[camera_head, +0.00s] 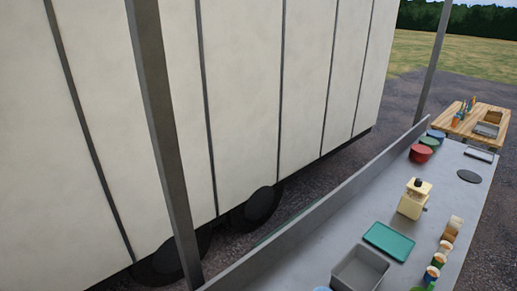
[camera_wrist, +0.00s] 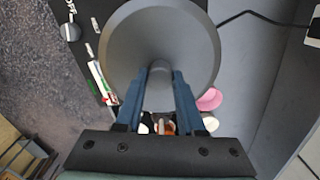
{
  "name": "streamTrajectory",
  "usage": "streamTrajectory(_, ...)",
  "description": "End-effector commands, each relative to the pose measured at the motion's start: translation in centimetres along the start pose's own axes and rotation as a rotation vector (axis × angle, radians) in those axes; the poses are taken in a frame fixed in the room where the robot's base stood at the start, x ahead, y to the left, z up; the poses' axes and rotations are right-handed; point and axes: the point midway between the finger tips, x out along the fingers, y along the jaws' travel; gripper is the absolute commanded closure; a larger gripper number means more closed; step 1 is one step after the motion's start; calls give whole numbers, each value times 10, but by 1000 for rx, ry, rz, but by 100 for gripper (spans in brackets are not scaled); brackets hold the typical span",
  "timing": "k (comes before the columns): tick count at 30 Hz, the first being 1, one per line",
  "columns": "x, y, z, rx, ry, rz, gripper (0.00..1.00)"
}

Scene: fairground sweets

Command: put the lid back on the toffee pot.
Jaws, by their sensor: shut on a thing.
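A round grey lid (camera_wrist: 125,45) with a knob in its middle fills the upper centre of the wrist view. My gripper (camera_wrist: 159,74) has its two blue fingers shut on the lid's knob. The lid hides what lies beneath it, and I cannot tell its height above the surface. I cannot make out the toffee pot for certain in either view. My gripper and the lid do not show in the head view.
In the head view a grey counter (camera_head: 345,228) carries a grey tub (camera_head: 345,271), a green tray (camera_head: 389,241), a cream scale-like box (camera_head: 413,200) and a red pot (camera_head: 420,154). In the wrist view a pink item (camera_wrist: 209,99) and a black cable (camera_wrist: 262,17) lie right of the lid.

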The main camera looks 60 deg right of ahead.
Motion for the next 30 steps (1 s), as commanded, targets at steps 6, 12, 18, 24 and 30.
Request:
streamTrajectory(6, 0, 0, 0, 0, 0, -1, 100)
streamTrajectory(12, 0, 0, 0, 0, 0, -1, 35)
streamTrajectory(18, 0, 0, 0, 0, 0, -1, 27)
streamTrajectory(24, 0, 0, 0, 0, 0, 0, 2)
streamTrajectory(30, 0, 0, 0, 0, 0, 0, 0)
